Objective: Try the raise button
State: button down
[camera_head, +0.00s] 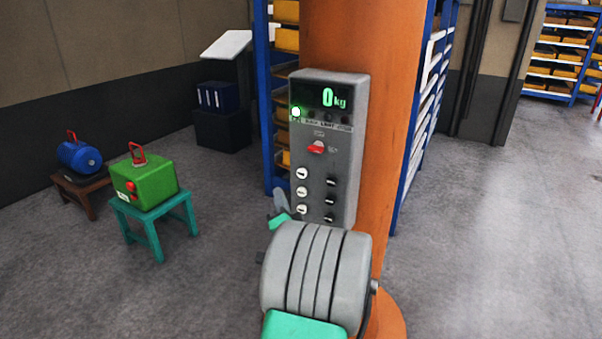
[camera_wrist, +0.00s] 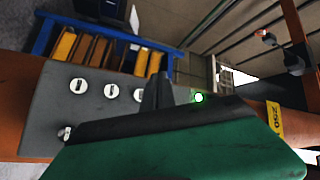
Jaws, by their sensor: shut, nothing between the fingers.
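The grey control box (camera_head: 347,150) is fixed upright on an orange column (camera_head: 372,40). Its display (camera_head: 333,98) reads 0 kg in green, and a green lamp (camera_head: 296,112) is lit below it. A red switch (camera_head: 317,147) sits mid-panel. Below are a column of white buttons (camera_head: 302,173) and a column of black buttons (camera_head: 331,181); their marks are too small to read. White buttons (camera_wrist: 77,85) also show in the wrist view. My gripper (camera_head: 281,203) is shut and empty by the box's lower left; its fingertips (camera_wrist: 156,92) appear near the white buttons. Contact cannot be told.
A green casting (camera_head: 145,184) with a red handle stands on a teal stool (camera_head: 156,222). A blue casting (camera_head: 79,157) stands on a brown stool (camera_head: 85,192) behind it. Blue shelving (camera_head: 264,100) with yellow bins stands behind the column. The floor to the right is clear.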

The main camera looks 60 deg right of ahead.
aim_at(302, 173)
jog(key=shift+d, duration=0.1)
jog(key=shift+w+d+p, duration=0.2)
jog(key=shift+d+p, duration=0.1)
jog(key=shift+d, duration=1.85)
jog(key=shift+w+d+p, duration=0.2)
jog(key=shift+d+p, duration=0.1)
jog(key=shift+d, duration=1.85)
jog(key=shift+d, duration=0.1)
jog(key=shift+d, duration=0.3)
